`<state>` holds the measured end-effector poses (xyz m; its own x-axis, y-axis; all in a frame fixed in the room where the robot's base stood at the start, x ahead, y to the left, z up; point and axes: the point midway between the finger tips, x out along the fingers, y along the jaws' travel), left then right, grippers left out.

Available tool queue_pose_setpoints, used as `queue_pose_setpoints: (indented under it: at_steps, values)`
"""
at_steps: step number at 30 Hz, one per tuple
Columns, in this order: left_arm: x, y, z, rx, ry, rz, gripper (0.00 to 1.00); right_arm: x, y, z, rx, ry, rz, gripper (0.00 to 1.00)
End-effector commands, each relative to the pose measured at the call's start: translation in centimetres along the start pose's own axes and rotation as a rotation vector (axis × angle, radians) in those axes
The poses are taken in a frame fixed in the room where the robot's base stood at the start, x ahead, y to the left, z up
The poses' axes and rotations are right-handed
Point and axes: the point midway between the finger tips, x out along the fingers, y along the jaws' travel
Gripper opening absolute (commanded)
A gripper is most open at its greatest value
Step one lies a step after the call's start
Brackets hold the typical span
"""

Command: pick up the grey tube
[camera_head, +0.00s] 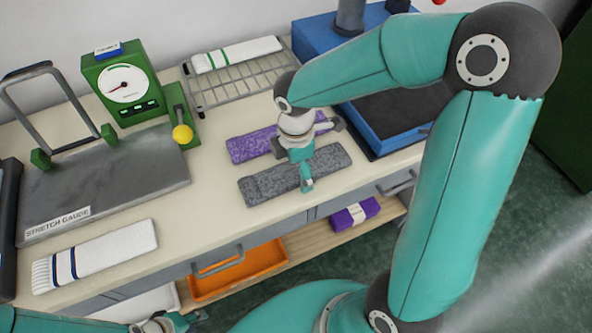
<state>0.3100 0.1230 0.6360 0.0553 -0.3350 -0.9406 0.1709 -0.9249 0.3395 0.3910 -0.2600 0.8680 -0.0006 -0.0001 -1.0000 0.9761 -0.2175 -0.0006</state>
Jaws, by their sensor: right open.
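The grey tube (262,186) is a speckled knitted piece lying flat on the cream worktop near its front edge. My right gripper (318,154) points down over it from above. One teal finger crosses in front of the grey tube, and the other finger is by the purple tube behind. The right gripper is open, and I cannot tell whether it touches the grey tube. Part of the grey tube is hidden by the gripper. My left gripper (178,322) is low at the bottom edge, away from the tube, partly cut off; its jaw state is unclear.
A purple tube (248,147) lies just behind the grey one. To the left are a stretch gauge plate (105,185), a green dial (125,85) and a striped white tube (100,255). A wire rack (235,90) and a blue machine (385,130) stand behind. An orange bin (237,272) sits below.

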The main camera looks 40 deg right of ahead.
Motion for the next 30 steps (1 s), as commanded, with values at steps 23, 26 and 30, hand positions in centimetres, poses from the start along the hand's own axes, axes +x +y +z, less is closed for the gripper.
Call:
queue_pose_setpoints:
  at_steps: [23,26,30]
  values:
    - [-0.1,0.0,0.0,0.000,0.000,0.000,0.40,-0.5,0.1,0.0,0.001,0.000,0.002,0.50]
    - [-0.1,0.1,0.0,0.000,0.000,0.000,0.40,-1.1,0.1,0.0,0.002,0.000,0.003,0.50]
    - [-0.3,0.1,0.0,0.000,0.000,0.000,0.40,-2.8,0.1,0.0,0.001,0.001,0.005,0.50]
